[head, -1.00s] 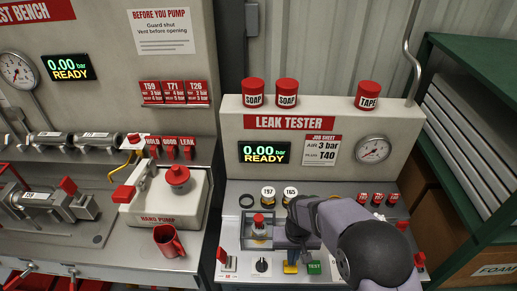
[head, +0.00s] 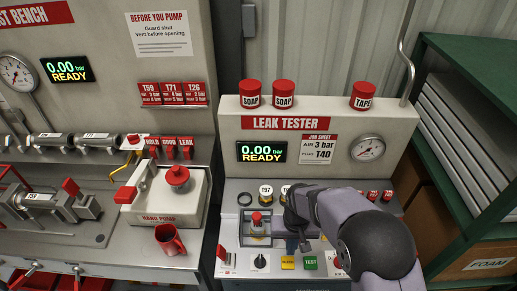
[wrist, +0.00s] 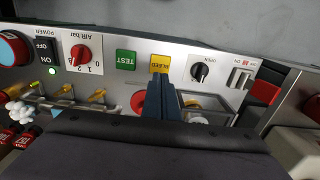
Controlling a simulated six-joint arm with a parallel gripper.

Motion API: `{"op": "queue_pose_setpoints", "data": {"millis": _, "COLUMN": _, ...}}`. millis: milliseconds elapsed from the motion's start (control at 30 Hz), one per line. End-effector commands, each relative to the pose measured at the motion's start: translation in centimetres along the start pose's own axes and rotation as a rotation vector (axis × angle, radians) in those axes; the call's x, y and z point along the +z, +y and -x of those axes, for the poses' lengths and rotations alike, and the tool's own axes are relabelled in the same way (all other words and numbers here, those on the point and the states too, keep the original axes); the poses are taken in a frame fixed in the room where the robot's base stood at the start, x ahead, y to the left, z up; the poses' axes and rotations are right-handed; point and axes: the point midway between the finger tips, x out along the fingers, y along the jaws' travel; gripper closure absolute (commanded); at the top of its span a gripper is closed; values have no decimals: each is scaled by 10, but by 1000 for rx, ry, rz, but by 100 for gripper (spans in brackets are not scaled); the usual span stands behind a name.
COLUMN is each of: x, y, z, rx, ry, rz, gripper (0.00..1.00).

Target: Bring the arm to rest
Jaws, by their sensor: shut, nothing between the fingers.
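My gripper (head: 304,246) is shut and empty above the leak tester's front panel, just behind the green TEST button (head: 310,262). In the wrist view its closed dark-blue fingers (wrist: 161,84) point toward the yellow BLEED button (wrist: 160,63). I cannot tell whether they touch anything. My arm reaches in from the lower right and hides part of the panel. The leak tester (head: 225,140) reads 0.00 bar READY. A clear-sided fixture (head: 256,240) with a red-topped part inside stands left of my gripper.
Round plugs, including T97 (head: 265,191), stand behind the fixture. Two SOAP cans (head: 284,94) and a TAPE can (head: 364,96) sit on top of the tester. A green shelf (head: 450,150) stands close on the right.

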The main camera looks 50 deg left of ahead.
Motion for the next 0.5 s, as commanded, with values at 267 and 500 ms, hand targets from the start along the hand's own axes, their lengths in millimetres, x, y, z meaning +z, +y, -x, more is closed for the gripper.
{"op": "queue_pose_setpoints", "data": {"millis": 267, "x": 0, "y": 0, "z": 0, "rx": 0, "ry": 1, "rz": 38, "gripper": 100}}
{"op": "queue_pose_setpoints", "data": {"millis": 500, "x": 77, "y": 17, "z": -32, "rx": 23, "ry": -163, "rz": 141, "gripper": 100}}
